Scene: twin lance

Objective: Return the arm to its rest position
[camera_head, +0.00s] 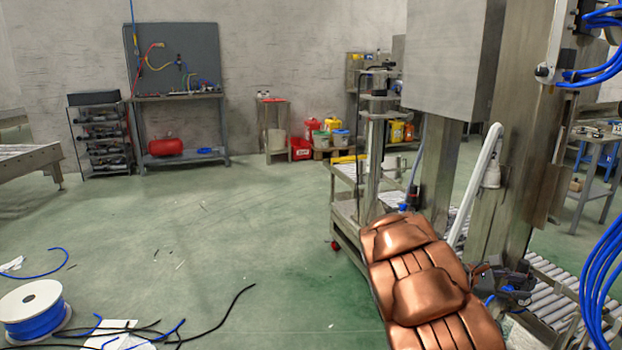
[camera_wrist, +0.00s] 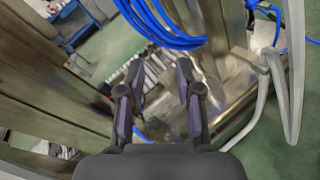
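My gripper (camera_wrist: 159,78) points ahead in the wrist view. Its two dark fingers stand apart, with nothing held between them. Behind the gap are metal surfaces and part of a roller conveyor. In the head view my copper-coloured arm (camera_head: 425,285) reaches forward from the bottom, right of centre. A dark part beyond its right side may be my gripper, but I cannot tell its finger state there.
A steel machine column (camera_head: 520,130) stands close on the right. Blue hoses (camera_head: 600,285) hang at the right edge and loop near the fingers in the wrist view (camera_wrist: 165,30). A cable spool (camera_head: 35,310) and loose cables lie lower left. The middle floor is mostly clear.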

